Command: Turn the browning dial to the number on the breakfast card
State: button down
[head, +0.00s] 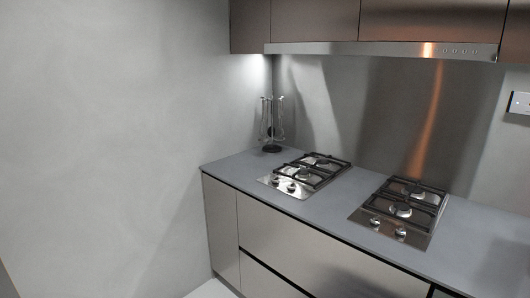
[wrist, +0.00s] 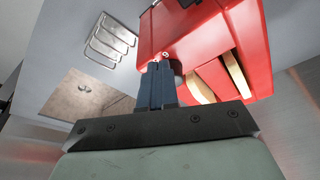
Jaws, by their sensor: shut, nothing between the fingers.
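In the wrist view a red toaster (wrist: 205,38) fills the upper right, with tan bread slices (wrist: 235,74) in its slots. My gripper (wrist: 160,66) is shut and empty, its dark blue fingertips at the toaster's near side. A small pale round detail shows just beyond the tips; I cannot tell whether it is the browning dial or whether the fingers touch it. The fingers hide part of that side. No number is readable. I see no breakfast card. The head view shows neither the toaster nor my gripper.
In the wrist view a wire rack (wrist: 112,38) lies left of the toaster, near a brownish square panel (wrist: 88,92). In the head view a grey counter (head: 330,212) carries two gas hobs (head: 308,170) and a utensil stand (head: 271,148) in the corner.

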jog(key=shift+w+a+f, duration=0.1)
jog(key=shift+a+f, duration=0.05)
jog(key=shift+f, duration=0.35)
jog(key=shift+w+r, duration=0.2)
jog(key=shift+w, duration=0.7)
jog(key=shift+a, duration=0.1)
jog(key=shift+s+a, duration=0.1)
jog(key=shift+a, duration=0.25)
notch_tip(320, 180, up, 6)
dwell(0.6)
